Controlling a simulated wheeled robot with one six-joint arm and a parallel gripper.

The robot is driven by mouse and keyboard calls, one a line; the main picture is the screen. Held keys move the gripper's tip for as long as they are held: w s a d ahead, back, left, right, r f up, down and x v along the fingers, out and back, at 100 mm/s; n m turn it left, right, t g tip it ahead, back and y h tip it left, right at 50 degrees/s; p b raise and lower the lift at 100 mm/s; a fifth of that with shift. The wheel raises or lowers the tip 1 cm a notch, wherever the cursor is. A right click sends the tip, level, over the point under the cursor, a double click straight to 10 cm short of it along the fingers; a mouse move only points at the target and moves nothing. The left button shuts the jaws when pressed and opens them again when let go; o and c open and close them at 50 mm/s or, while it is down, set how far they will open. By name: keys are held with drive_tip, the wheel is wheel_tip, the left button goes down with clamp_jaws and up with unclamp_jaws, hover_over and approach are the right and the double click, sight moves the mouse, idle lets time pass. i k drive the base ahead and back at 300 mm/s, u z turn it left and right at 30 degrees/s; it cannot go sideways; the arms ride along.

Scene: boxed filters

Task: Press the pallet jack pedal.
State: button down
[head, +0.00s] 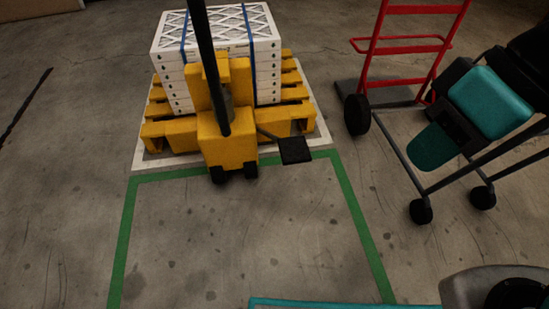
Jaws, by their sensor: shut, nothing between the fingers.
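The yellow pallet jack (228,150) stands upper centre in the head view, at the front of a loaded yellow pallet (170,134). Its long black handle (203,50) rises toward the top edge. The pedal (295,150) is a flat black pad on a thin dark arm out to the right of the jack's body. It hangs just above the floor and nothing covers it. My gripper is not in view, and nothing is seen touching the pedal.
White boxed filters (215,62) with blue straps are stacked on the pallet. A red hand truck (405,50) and a teal-and-black wheeled machine (490,103) stand at right. Green floor tape (360,225) bounds clear concrete before the jack. Teal tape (330,304) crosses the bottom.

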sight(294, 150)
drive_tip(key=u, duration=0.85)
drive_tip(key=k, duration=1.15)
drive_tip(key=u, duration=1.1)
drive_tip(key=i, duration=1)
drive_tip(key=z, duration=0.9)
drive_tip(key=i, duration=0.6)
drive_tip(key=z, duration=0.85)
drive_tip(key=i, duration=0.25)
drive_tip(key=z, duration=0.35)
